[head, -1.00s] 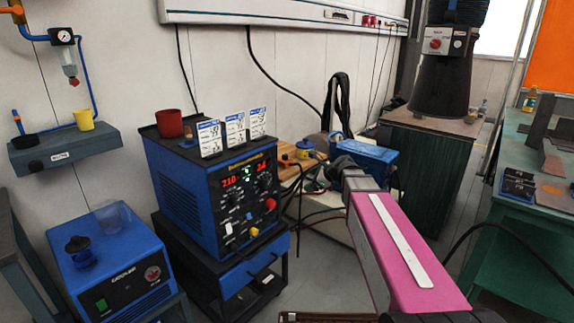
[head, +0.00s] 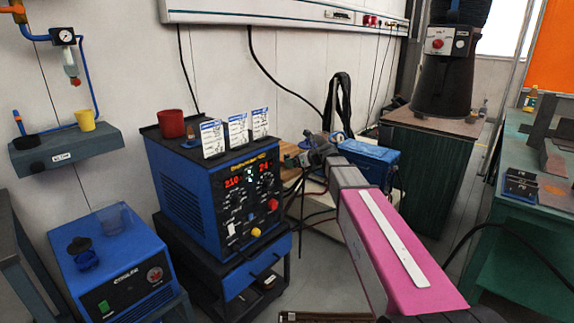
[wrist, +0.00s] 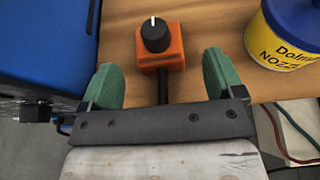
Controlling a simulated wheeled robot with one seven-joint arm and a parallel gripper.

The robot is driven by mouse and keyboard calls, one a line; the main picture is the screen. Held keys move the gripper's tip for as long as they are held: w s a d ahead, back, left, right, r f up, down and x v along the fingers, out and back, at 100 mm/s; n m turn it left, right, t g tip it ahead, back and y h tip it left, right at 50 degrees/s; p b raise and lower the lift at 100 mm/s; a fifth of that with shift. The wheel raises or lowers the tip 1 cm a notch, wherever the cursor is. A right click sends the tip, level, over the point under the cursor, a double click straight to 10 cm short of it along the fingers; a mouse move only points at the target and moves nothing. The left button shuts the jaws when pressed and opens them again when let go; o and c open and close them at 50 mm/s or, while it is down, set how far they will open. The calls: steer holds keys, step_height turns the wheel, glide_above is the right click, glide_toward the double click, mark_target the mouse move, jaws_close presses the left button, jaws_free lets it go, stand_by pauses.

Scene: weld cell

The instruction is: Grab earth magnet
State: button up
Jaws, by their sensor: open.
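The earth magnet, an orange block with a black knob (wrist: 160,48), sits on a wooden surface (wrist: 205,20) in the wrist view. My gripper (wrist: 160,80) is open, with its green fingers to the left and right of the magnet's near side. The block lies around and just past the fingertips, with a gap to each finger. A dark stem runs from the block toward my palm. In the head view my gripper (head: 312,152) is over the wooden bench, and I cannot make out the magnet there.
A yellow tub with a blue lid (wrist: 285,40) stands close to the right finger. A blue box (wrist: 45,45) is close on the left. In the head view the welder (head: 215,190) stands left of my arm, and a blue case (head: 370,157) is behind it.

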steer(key=x, duration=0.4)
steer(key=shift+w+a+f, duration=0.1)
steer(key=shift+a+f, duration=0.05)
steer(key=shift+a, duration=0.1)
steer(key=c, duration=1.5)
steer(key=shift+o, duration=0.3)
